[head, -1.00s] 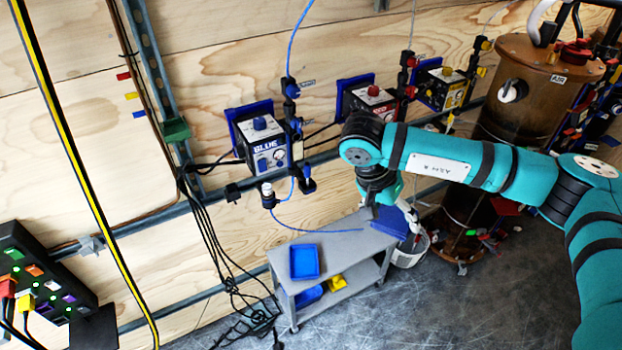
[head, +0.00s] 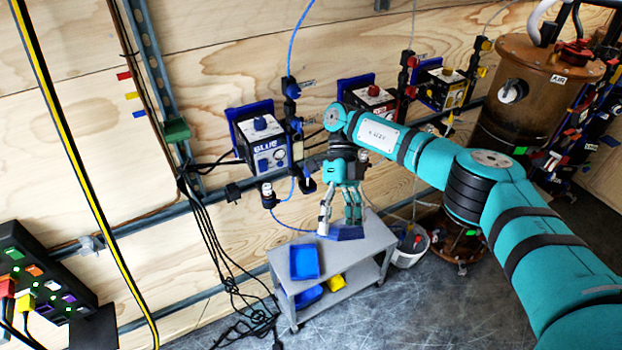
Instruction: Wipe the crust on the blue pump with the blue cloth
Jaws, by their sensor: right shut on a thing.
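The blue pump (head: 263,142) is a white and grey box with a blue back plate, a blue knob and a "BLUE" label, mounted on the wooden wall. I cannot make out the crust on it at this size. My right gripper (head: 340,226) points down over the grey cart, to the right of and below the pump. It is shut on the blue cloth (head: 347,234), which shows at its fingertips over the back right of the cart top. My left gripper is not in view.
The grey cart (head: 345,254) carries a blue tray (head: 304,262) on top, with blue and yellow items on its lower shelf. A bucket (head: 407,250) stands right of it. Black cables hang left of the pump. A blue hose (head: 292,40) runs above it.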

